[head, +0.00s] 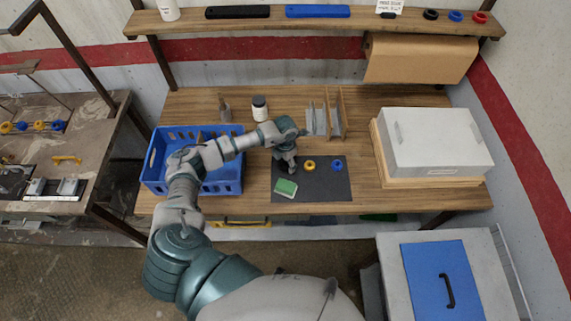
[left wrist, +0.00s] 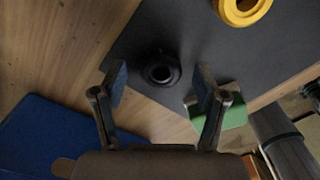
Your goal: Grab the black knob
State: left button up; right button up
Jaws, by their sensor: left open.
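A round black knob (left wrist: 161,70) lies on the dark mat (left wrist: 205,45) in the left wrist view, near its edge. It is just ahead of the gap between the fingers of my left gripper (left wrist: 160,88). The fingers are open, one to each side in the picture, with nothing between them that I can see gripped. In the head view my left gripper (head: 288,166) points down over the left part of the mat (head: 325,188). It hides the knob on the mat there. Another black knob (head: 431,14) sits on the upper shelf. My right gripper is not in view.
A yellow knob (head: 309,165), a blue knob (head: 337,165) and a green-topped block (head: 286,187) are on the mat. A blue crate (head: 232,186) stands left, a divider rack (head: 338,118) behind, a white box (head: 436,145) right. The mat's lower right is clear.

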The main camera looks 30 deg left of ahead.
pick_arm(q)
jog(key=shift+f, duration=0.45)
jog(key=c, duration=1.2)
jog(key=shift+r, duration=0.1)
jog(key=shift+c, duration=0.2)
